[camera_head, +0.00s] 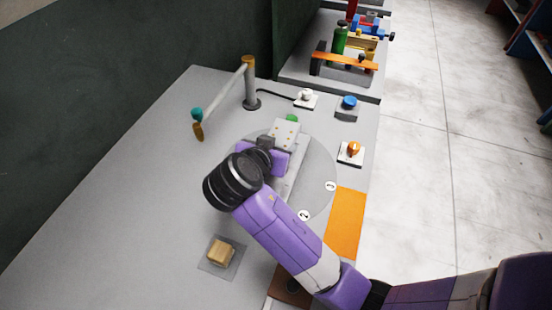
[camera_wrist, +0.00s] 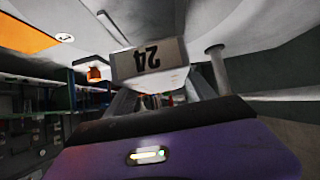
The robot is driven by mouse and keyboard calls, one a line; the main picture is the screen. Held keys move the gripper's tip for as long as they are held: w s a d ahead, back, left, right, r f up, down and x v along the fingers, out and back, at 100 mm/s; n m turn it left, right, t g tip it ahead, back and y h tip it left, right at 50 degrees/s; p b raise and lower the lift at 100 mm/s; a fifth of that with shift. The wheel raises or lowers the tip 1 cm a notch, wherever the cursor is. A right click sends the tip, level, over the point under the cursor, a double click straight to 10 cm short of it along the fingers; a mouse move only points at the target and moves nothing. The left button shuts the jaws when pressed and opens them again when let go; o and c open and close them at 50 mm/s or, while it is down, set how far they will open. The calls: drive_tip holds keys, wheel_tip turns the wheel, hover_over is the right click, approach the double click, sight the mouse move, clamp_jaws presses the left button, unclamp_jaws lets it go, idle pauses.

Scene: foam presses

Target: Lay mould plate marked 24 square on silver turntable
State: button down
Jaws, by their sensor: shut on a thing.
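The mould plate is a pale grey slab with small yellow dots on its face (camera_head: 287,130); in the wrist view its label side reads 24, upside down (camera_wrist: 150,60). My gripper (camera_head: 266,146) is shut on the plate, which appears at the far part of the turntable. The silver turntable (camera_head: 322,166) is a round grey disc with round white marks 1 and 2 at its right and near edges. My wrist and arm cover its left and near part. I cannot tell whether the plate touches the disc or is square to it.
A grey post with a side arm (camera_head: 250,85) stands at the back left. A white knob (camera_head: 306,97), a blue button (camera_head: 349,102) and an orange knob (camera_head: 353,149) line the back right. An orange mat (camera_head: 346,222) lies right. A wooden block (camera_head: 221,252) sits front left. The table's left is clear.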

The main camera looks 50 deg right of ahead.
drive_tip(key=shift+f, duration=2.9)
drive_tip(key=shift+f, duration=0.1)
drive_tip(key=shift+f, duration=0.25)
drive_tip(key=shift+c, duration=1.6)
unclamp_jaws()
drive_tip(key=shift+s+f, duration=0.1)
drive_tip(key=shift+f, duration=0.1)
drive_tip(key=shift+r, duration=0.35)
drive_tip(key=shift+s+a+r, duration=0.1)
drive_tip(key=shift+a, duration=0.25)
drive_tip(key=v, duration=0.5)
drive_tip(key=b+v, duration=0.1)
drive_tip(key=v, duration=0.5)
drive_tip(key=shift+r, duration=0.4)
